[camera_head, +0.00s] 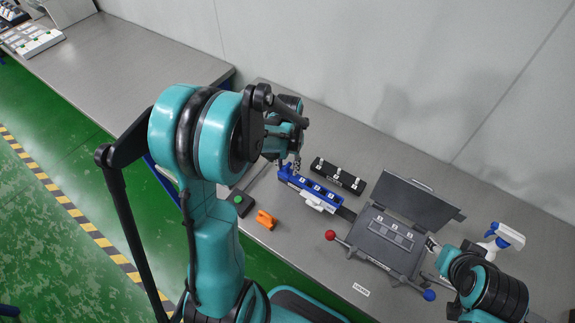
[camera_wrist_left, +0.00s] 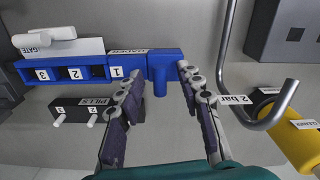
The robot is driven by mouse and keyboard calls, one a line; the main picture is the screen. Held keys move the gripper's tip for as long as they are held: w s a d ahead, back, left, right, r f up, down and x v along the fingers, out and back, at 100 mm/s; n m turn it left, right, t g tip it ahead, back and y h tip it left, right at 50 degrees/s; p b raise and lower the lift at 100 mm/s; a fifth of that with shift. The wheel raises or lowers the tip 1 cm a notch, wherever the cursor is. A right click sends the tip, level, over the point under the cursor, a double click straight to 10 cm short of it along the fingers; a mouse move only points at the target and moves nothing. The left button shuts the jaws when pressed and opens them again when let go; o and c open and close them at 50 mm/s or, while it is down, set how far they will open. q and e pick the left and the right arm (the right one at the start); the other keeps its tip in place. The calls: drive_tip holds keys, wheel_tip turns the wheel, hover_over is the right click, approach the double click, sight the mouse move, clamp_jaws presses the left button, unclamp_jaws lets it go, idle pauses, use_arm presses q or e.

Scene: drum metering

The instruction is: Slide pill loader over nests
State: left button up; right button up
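The blue pill loader (camera_head: 312,190) lies on the bench left of the grey machine; its numbered cells also show in the left wrist view (camera_wrist_left: 75,72). The numbered nests (camera_head: 391,232) are on the machine's top, apart from the loader. My left gripper (camera_head: 290,166) is at the loader's left end. In the left wrist view its fingers (camera_wrist_left: 160,82) are spread, with the loader's blue end block between them and visible gaps beside it. My right gripper (camera_head: 432,246) is at the machine's right side, small and partly hidden; its finger state is unclear.
A black numbered rack (camera_head: 338,177) lies behind the loader. The machine's lid (camera_head: 415,202) stands open. A red knob (camera_head: 330,235), a blue knob (camera_head: 429,295), an orange object (camera_head: 265,219), a green-button box (camera_head: 240,201) and a spray bottle (camera_head: 502,238) stand around. The front bench is mostly clear.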

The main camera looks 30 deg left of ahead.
use_arm(q)
clamp_jaws()
drive_tip(key=d, duration=0.7)
drive_tip(key=s+d+b, duration=0.1)
drive_tip(key=d, duration=1.5)
drive_tip(key=shift+s+d, duration=0.1)
drive_tip(key=shift+s, duration=0.3)
drive_tip(key=shift+d, duration=0.5)
